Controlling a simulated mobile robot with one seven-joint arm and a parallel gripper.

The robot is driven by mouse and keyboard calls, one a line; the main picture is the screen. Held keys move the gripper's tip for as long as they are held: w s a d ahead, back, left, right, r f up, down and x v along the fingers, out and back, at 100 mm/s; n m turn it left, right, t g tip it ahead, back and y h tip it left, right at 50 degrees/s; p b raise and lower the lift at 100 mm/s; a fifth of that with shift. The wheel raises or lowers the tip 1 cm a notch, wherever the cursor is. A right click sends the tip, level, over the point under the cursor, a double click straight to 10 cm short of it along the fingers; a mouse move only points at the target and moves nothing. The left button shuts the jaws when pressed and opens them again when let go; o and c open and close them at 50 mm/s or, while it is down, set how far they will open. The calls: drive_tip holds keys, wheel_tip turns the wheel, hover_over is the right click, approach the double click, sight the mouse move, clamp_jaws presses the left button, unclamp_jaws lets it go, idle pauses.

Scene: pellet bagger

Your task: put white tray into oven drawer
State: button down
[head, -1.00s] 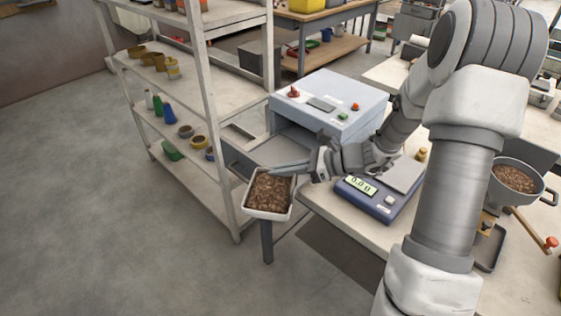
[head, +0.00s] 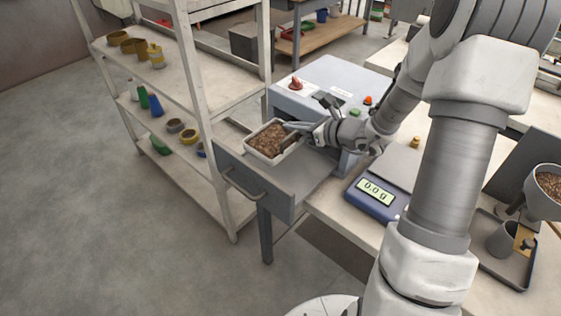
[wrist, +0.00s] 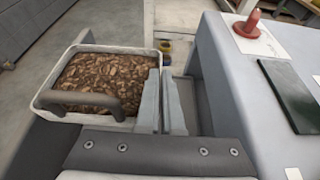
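The white tray (head: 262,157) holds brown pellets and is level over the far left part of the open oven drawer (head: 303,186). I cannot tell whether it touches the drawer floor. The drawer is pulled out from the grey-blue oven (head: 325,75). My gripper (head: 297,127) is at the tray's right side. In the wrist view, the fingers of my gripper (wrist: 163,103) are close together on the right wall of the tray (wrist: 157,58). A dark curved bar crosses the near part of the tray there. The fingers hide part of that wall.
A scale (head: 376,197) reading 0.00 stands on the bench right of the drawer. A white shelf rack (head: 222,160) with cups and bottles stands close on the left. A red knob (wrist: 247,22) sits on the oven top. Floor in front of the drawer is clear.

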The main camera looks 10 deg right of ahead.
sight(291, 160)
drive_tip(key=f, duration=0.3)
drive_tip(key=f+b, duration=0.1)
drive_tip(key=f, duration=0.3)
drive_tip(key=w+f, duration=0.1)
drive_tip(key=f, duration=0.2)
drive_tip(key=shift+f, duration=0.35)
drive_tip(key=c, duration=1.5)
unclamp_jaws()
drive_tip(key=shift+f+b, duration=0.1)
drive_tip(key=shift+b, duration=0.3)
drive_tip(key=o, duration=0.4)
drive_tip(key=shift+s, duration=0.1)
